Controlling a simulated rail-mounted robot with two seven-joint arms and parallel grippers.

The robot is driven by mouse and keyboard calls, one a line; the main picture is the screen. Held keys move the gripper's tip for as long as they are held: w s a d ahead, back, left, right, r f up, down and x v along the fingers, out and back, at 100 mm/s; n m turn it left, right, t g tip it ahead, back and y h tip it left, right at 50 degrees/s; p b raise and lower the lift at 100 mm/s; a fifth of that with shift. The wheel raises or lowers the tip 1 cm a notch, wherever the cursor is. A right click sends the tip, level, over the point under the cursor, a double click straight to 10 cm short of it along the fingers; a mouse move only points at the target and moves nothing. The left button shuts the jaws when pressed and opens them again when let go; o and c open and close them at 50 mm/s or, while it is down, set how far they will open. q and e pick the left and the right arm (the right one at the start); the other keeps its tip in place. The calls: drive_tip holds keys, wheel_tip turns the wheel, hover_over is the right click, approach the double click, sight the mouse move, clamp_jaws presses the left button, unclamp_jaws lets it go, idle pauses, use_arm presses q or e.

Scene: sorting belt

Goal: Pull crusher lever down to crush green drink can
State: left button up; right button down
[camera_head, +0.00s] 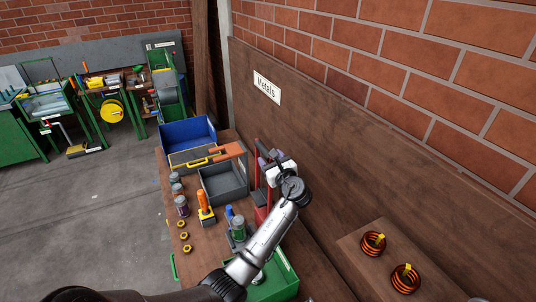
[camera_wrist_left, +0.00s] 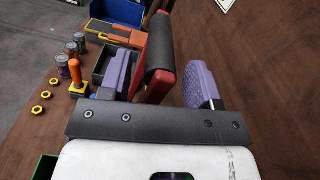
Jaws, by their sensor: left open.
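The red can crusher (camera_head: 261,213) stands against the wooden wall, partly hidden by my left arm. Its lever, red with a black grip (camera_wrist_left: 158,62), shows in the left wrist view. My left gripper (camera_head: 268,161) is at the top of the crusher. It is open, with its purple finger pads (camera_wrist_left: 199,84) on either side of the lever; contact cannot be told. A can with a green side (camera_head: 238,230) shows just left of my forearm; whether it sits in the crusher cannot be told. My right gripper is out of view.
On the bench are a grey bin (camera_head: 224,184), a blue bin (camera_head: 187,133), several dark cans (camera_head: 181,206), an orange-handled tool (camera_head: 203,207) and yellow nuts (camera_head: 184,236). A green tray (camera_head: 280,283) is below my forearm. Copper coils (camera_head: 405,278) lie on a board at right.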

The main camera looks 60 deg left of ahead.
use_arm(q)
drive_tip(key=shift+w+a, duration=0.15)
drive_tip(key=shift+a, duration=1)
drive_tip(key=shift+c, duration=0.3)
clamp_jaws()
